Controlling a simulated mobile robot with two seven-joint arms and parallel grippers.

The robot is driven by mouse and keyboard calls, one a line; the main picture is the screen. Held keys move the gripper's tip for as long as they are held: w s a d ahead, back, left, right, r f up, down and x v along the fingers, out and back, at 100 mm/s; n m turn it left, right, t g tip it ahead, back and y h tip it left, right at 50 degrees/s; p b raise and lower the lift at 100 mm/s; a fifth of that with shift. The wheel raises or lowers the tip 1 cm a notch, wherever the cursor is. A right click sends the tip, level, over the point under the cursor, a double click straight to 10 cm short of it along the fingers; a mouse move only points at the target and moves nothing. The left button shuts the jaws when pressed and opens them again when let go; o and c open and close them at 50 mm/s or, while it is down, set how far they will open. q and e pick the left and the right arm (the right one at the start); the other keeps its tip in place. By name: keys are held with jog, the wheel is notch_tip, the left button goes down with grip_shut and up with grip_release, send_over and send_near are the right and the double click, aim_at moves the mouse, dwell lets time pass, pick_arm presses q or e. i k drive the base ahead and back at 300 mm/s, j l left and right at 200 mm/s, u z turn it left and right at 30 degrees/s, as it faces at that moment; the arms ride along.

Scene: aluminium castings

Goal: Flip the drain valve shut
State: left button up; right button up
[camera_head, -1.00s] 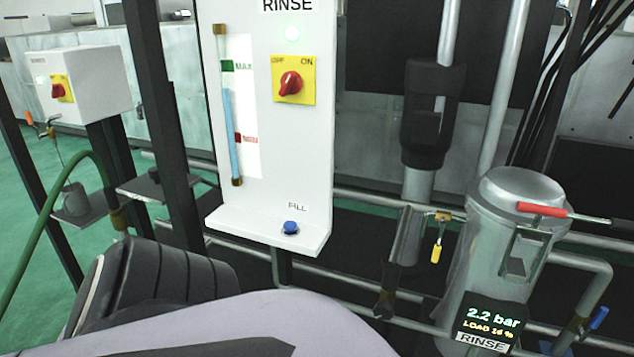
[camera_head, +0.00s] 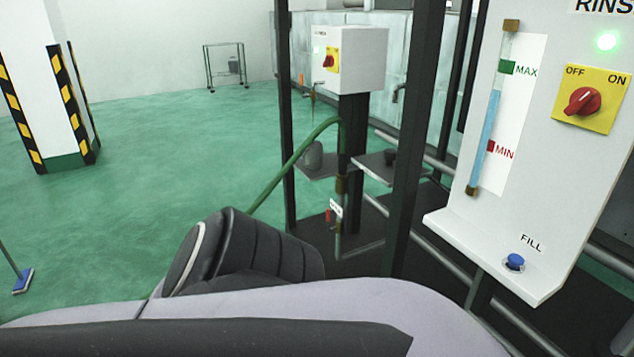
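A small red lever (camera_head: 328,215) hangs on a vertical pipe low on the stand in the middle of the head view. A white tag (camera_head: 336,207) sits beside it; its lettering is too small to read surely, so I cannot confirm that this is the drain valve. The lever looks roughly upright. My own arm crosses the bottom of the view and neither gripper shows. The lever is apart from the visible arm.
The RINSE panel (camera_head: 520,180) stands at right with a blue FILL button (camera_head: 515,261). A striped pillar (camera_head: 52,85) stands left. Green floor between is mostly clear.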

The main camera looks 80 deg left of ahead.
aim_at(328, 212)
jog(key=j+u, duration=0.15)
jog(key=u, duration=2.3)
jog(key=i+l+u, duration=0.1)
jog(key=i, duration=0.45)
jog(key=l, duration=0.1)
